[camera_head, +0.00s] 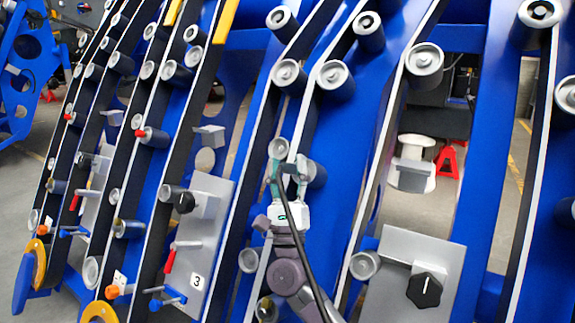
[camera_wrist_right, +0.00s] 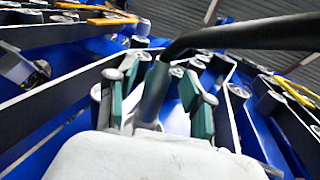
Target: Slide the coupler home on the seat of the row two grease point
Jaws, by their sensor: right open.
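My right gripper (camera_head: 288,168) is over the blue frame in the middle of the head view. It also shows in the right wrist view (camera_wrist_right: 158,88), its two green-padded fingers apart. Between them stands a dark grey coupler (camera_wrist_right: 152,97) at the end of a thick black hose (camera_wrist_right: 245,32). The hose (camera_head: 307,246) hangs down past my right wrist in the head view. Clear space shows between the coupler and the fingers. The seat of the row two grease point cannot be made out; the gripper may hide it. My left gripper is not in view.
Blue row frames with black belts and grey rollers (camera_head: 424,59) surround the gripper. A grey plate marked 3 (camera_head: 212,240) carries a red lever (camera_head: 169,260) and blue valve. Another plate (camera_head: 390,290) has a black knob (camera_head: 424,290). Red stands (camera_head: 448,161) are behind.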

